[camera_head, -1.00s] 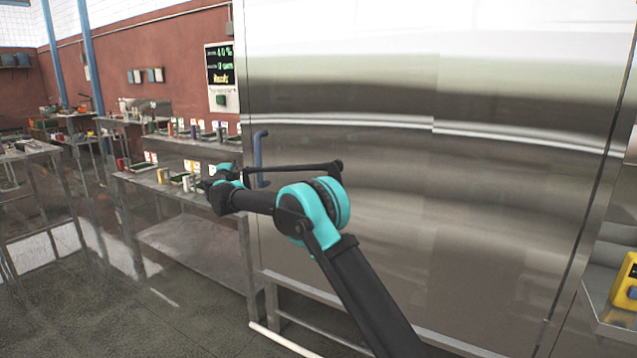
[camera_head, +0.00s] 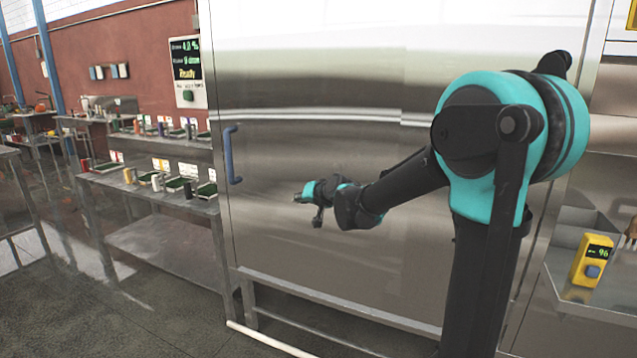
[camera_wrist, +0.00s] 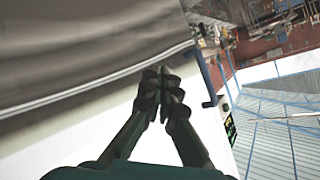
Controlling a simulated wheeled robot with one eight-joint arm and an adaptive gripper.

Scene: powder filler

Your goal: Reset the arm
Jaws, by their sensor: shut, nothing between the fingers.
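My arm rises from the bottom right of the head view and bends at a large teal and black joint. Its forearm reaches left in front of the steel cabinet door. My gripper (camera_head: 297,198) shows small at its end, to the right of the blue door handle (camera_head: 231,155) and apart from it. In the wrist view my gripper (camera_wrist: 164,72) has its two fingers together at the tips, with nothing seen between them. The blue handle also shows in the wrist view (camera_wrist: 206,78), right of the fingers.
A large steel cabinet (camera_head: 300,90) fills the middle. A steel shelf unit (camera_head: 150,235) with bins and bottles stands left of it. A yellow device (camera_head: 591,262) sits on a ledge at the right. Open floor lies at lower left.

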